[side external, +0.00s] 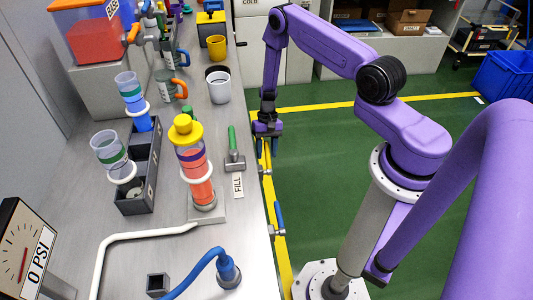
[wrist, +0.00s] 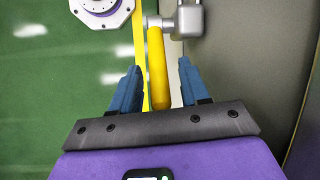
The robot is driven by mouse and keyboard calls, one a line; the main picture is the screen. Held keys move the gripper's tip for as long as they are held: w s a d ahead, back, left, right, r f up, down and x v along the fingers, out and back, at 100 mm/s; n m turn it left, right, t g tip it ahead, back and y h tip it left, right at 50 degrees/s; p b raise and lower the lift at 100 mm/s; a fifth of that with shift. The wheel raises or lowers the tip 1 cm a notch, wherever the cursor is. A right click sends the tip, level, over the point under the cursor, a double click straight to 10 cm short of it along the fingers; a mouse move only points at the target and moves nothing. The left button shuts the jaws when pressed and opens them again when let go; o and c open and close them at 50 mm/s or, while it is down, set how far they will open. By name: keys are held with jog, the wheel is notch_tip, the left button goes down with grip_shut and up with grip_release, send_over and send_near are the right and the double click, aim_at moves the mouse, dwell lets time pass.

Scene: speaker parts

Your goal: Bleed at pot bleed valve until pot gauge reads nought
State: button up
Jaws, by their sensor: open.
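My gripper (side external: 268,142) hangs off the bench's front edge, open and empty. The lever joins a silver valve body (wrist: 189,20). A second valve with a blue lever (side external: 278,215) sits farther along the same edge. No label naming the pot bleed valve is readable. A gauge (side external: 22,250) stands at the lower left with a red needle and a plate reading "0 PSI".
A clear column with red contents and a yellow cap (side external: 195,165) stands on the bench. A green-handled hammer (side external: 234,155) lies near a "FILL" label (side external: 238,185). A white pipe (side external: 130,237) and blue hose (side external: 195,270) cross the near bench. The green floor beside the bench is open.

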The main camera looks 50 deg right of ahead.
jog(key=shift+s+a+f, duration=0.15)
jog(key=shift+a+f, duration=0.1)
jog(key=shift+f, duration=0.35)
grip_shut()
jog(key=shift+a+r+t, duration=0.2)
jog(key=shift+t, duration=0.1)
jog(key=shift+s+r+t+h, duration=0.2)
jog(key=shift+t+h, duration=0.1)
jog(key=shift+h, duration=0.3)
grip_release()
